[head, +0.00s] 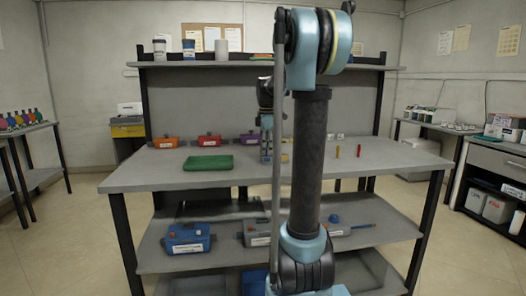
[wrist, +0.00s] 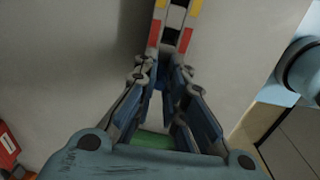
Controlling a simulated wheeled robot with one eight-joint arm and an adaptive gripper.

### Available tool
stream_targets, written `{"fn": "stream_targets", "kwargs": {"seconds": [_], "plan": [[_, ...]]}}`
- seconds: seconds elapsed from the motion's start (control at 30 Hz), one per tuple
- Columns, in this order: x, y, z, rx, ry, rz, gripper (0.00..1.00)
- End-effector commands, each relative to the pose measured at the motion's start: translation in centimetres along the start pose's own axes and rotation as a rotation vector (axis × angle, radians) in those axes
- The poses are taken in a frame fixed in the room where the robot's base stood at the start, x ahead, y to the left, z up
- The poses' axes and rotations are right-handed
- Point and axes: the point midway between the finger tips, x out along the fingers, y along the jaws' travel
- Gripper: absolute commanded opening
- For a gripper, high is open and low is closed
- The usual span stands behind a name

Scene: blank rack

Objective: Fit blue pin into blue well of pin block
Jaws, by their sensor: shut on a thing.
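My gripper (head: 266,156) is low over the middle of the tabletop in the head view, partly hidden by my arm. In the wrist view its fingertips (wrist: 171,38) are close together, with red and yellow marks. It is shut on a slim thing that is hardly visible between the tips; I take it for the blue pin, but its colour is not clear. An orange pin (head: 337,151) and a red pin (head: 358,151) stand upright on the table to the right. I cannot make out the pin block or its blue well; a small tan piece (head: 284,157) shows beside my arm.
A green mat or tray (head: 208,163) lies left of my gripper. The upper shelf (head: 250,64) spans the rack's rear. The table's front left is clear.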

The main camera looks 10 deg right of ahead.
Motion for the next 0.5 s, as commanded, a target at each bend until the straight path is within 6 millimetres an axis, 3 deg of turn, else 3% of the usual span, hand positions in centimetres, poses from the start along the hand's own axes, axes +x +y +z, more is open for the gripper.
{"fn": "stream_targets", "kwargs": {"seconds": [0.17, 0.2, 0.3, 0.5], "plan": [[0.13, 0.00, 0.02, 0.000, 0.000, 0.000, 0.00], [0.19, 0.01, 0.03, 0.000, 0.000, 0.000, 0.13], [0.17, 0.01, 0.06, 0.001, 0.000, 0.000, 0.31], [0.16, 0.01, 0.12, 0.002, 0.000, 0.000, 0.31]]}}
